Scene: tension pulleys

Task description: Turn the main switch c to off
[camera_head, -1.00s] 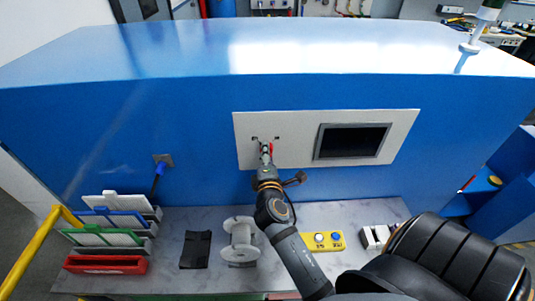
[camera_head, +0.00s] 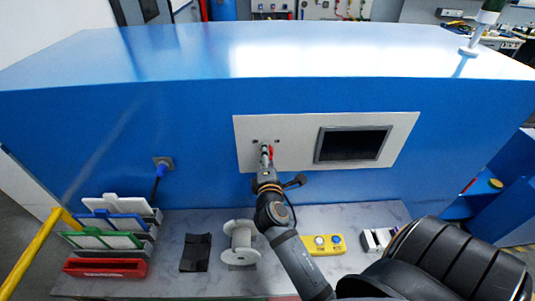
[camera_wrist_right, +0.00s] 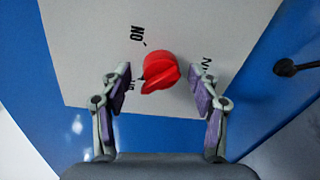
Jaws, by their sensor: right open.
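A red rotary switch knob (camera_wrist_right: 160,72) is on a light grey panel (camera_wrist_right: 80,30) and sits between the open fingers of my right gripper (camera_wrist_right: 160,88) in the wrist view. A gap shows on both sides of it. The word ON is printed near it; other lettering is partly covered. In the head view the right gripper (camera_head: 266,155) is at the left part of the grey panel (camera_head: 300,130), with a bit of red knob (camera_head: 271,153) showing beside it. Which way the knob points is hard to tell. My left gripper is not in view.
A dark screen (camera_head: 352,144) is on the panel, right of the gripper. Below, a marble-look shelf (camera_head: 215,220) holds a white spool (camera_head: 240,243), a yellow button box (camera_head: 322,244), a black object (camera_head: 196,252) and a rack of coloured cards (camera_head: 110,232).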

